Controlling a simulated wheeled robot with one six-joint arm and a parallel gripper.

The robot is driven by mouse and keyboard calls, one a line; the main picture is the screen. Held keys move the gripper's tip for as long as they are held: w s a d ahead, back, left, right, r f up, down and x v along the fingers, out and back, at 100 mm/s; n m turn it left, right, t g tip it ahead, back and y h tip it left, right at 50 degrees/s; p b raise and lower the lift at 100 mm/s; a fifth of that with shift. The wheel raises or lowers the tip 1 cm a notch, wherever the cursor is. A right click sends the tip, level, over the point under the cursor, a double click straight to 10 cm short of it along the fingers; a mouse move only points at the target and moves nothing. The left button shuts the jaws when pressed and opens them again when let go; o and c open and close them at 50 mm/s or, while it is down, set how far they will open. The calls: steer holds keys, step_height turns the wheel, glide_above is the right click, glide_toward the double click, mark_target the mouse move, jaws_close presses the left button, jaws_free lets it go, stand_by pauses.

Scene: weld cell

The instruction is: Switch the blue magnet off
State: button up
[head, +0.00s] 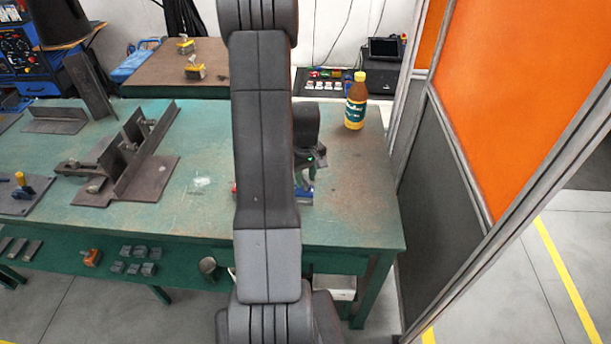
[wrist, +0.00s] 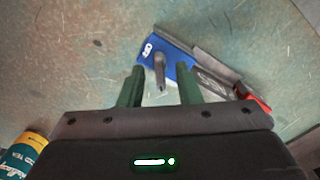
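The blue magnet (wrist: 180,74) lies on the green table, seen in the wrist view with a white marking on its left end and a grey lever (wrist: 160,72) on it. In the head view a small part of the magnet (head: 305,196) shows beside my arm, which hides the rest. My gripper (wrist: 160,68) is open, its two green fingers apart, one on each side of the lever in the picture. I cannot tell whether a finger touches it. In the head view my gripper (head: 311,165) is low over the table, its fingers mostly hidden.
A steel bar (wrist: 200,52) lies along the magnet, and a red-ended tool (wrist: 236,90) lies right of it. A brown bottle with a yellow cap (head: 356,104) stands at the back right. A steel fixture (head: 130,160) is at left. An orange-panelled screen (head: 520,80) bounds the right.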

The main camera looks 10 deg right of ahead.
jaws_close()
steer(key=m+b, duration=0.2)
steer(key=shift+m, duration=0.4)
steer(key=shift+m+b, duration=1.05)
steer(key=shift+m, duration=1.15)
jaws_free()
steer(key=shift+r, duration=0.1)
